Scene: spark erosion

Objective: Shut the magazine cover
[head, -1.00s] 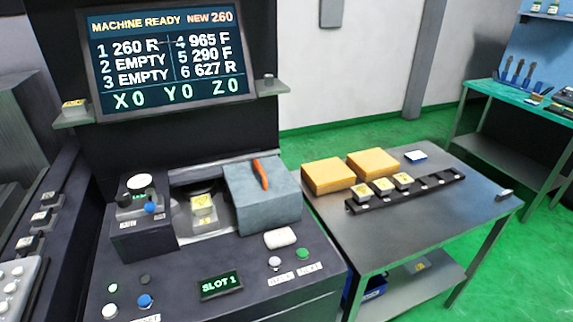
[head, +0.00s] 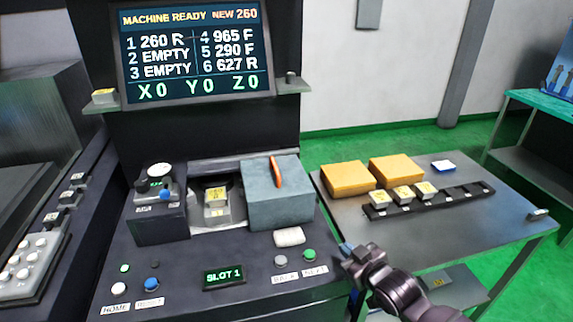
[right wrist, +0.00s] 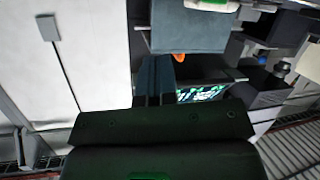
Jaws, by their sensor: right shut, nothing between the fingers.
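The magazine cover (head: 280,205) is a blue-grey box with an upright orange handle (head: 276,171). It sits at the right of the magazine opening (head: 213,222). The opening is uncovered, and a holder with a yellow label (head: 216,196) shows in it. My right gripper (head: 349,254) is shut and empty, right of the cover and nearer the front, apart from it. In the right wrist view, the shut fingers (right wrist: 154,80) point toward a blue-grey block (right wrist: 190,30), likely the cover, with an orange bit below it. My left gripper is out of view.
A knob box (head: 158,208) stands left of the opening. A white pad (head: 289,236) and buttons lie in front of the cover. A side table (head: 440,235) at the right bears orange blocks (head: 347,179) and a black rack (head: 455,197) with several holders.

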